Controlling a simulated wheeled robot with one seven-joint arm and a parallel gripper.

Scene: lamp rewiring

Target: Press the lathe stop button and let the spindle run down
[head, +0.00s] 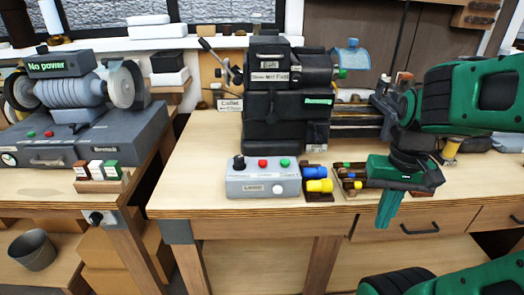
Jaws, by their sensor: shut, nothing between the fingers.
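The lathe (272,110) stands on the wooden bench, and a small green-lit sign (318,101) on it appears to read "Running". In front of it a grey control box (248,188) carries a black knob, a red button (262,163), a green button (285,162) and a pale round one (278,188). The red button looks like the stop button; no label on it is readable. My gripper (388,212) points down at the bench's front edge, right of the box. It is shut and empty, apart from the buttons. Spindle motion cannot be told from this one frame.
Yellow and blue cylindrical parts (319,185) and a wooden tray (347,184) of small coloured pieces lie between the box and my gripper. A grinder (70,92) marked "No power" stands on the left bench. Bare bench top lies left of the box.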

